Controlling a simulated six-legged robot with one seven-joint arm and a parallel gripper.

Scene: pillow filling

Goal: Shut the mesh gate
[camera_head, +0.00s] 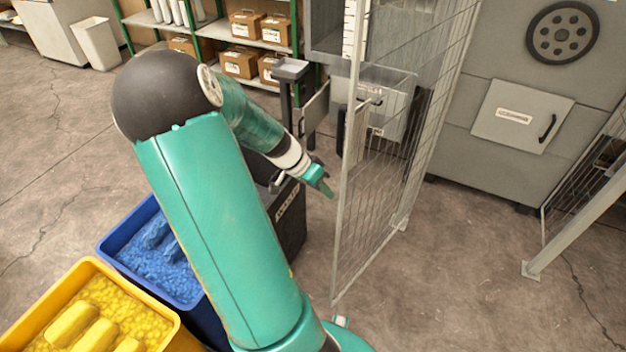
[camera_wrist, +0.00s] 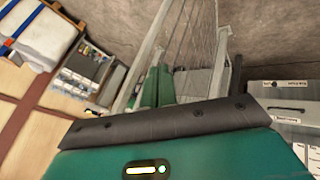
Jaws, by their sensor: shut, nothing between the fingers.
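The mesh gate (camera_head: 388,190) stands open in the head view, a tall panel of grey wire in a light metal frame. Its near upright is close to me, and its mesh runs back to a post beside the grey machine. In the wrist view, the green fingers of my gripper (camera_wrist: 157,88) are together beside the gate's frame and mesh (camera_wrist: 197,40).
A grey machine (camera_head: 475,170) with a hatch stands behind. A fixed post (camera_head: 570,235) is at right, with bare floor before it. A blue bin (camera_head: 125,238) and a yellow bin (camera_head: 40,322) of filling stand at left. Shelves with cartons (camera_head: 240,62) are at the back.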

